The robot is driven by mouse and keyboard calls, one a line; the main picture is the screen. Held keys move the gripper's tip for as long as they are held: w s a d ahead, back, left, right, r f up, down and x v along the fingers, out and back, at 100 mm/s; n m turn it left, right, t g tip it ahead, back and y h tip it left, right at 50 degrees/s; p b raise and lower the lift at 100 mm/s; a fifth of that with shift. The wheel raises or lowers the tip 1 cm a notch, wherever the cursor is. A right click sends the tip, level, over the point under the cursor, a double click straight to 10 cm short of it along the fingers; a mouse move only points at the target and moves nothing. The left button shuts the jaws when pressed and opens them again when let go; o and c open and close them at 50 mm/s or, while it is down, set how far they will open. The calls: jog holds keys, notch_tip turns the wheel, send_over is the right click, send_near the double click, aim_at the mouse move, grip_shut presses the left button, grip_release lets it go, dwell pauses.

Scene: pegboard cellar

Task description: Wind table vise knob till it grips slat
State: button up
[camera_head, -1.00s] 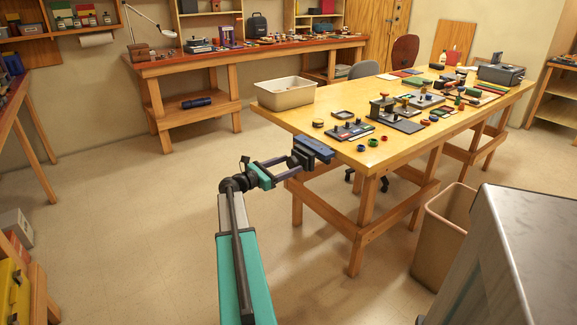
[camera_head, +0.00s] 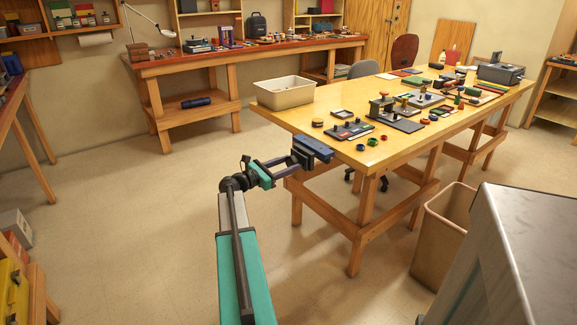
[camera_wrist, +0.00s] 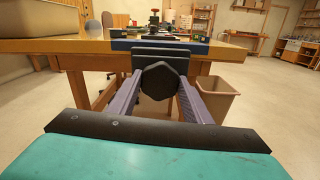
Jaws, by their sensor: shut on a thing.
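The table vise (camera_head: 317,147), blue and dark grey, is mounted at the near left edge of the wooden table. In the wrist view its blue jaw (camera_wrist: 120,45) lies across the table edge, with dark blocks in front of it. The vise knob (camera_wrist: 160,81) is dark and hexagonal and faces the wrist camera.
The wooden table (camera_head: 395,155) carries a beige bin (camera_head: 285,94), a dark tray (camera_head: 350,131), small coloured rings and several tools. A tan waste bin (camera_head: 438,235) stands right of the table's legs. A grey metal surface (camera_head: 515,255) fills the lower right.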

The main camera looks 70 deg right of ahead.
jog(key=m+b, duration=0.1)
jog(key=m, duration=0.1)
jog(key=m+b, duration=0.3)
jog(key=m, duration=0.1)
jog(key=shift+s+a+f, duration=0.1)
jog(key=shift+a+f, duration=0.15)
jog(key=shift+f, duration=0.15)
jog(key=shift+r+m+b, duration=0.1)
jog(key=shift+m+b, duration=8.8)
jog(key=shift+m, duration=0.7)
jog(key=o, duration=1.1)
jog(key=shift+r, duration=0.1)
jog(key=shift+c, duration=0.2)
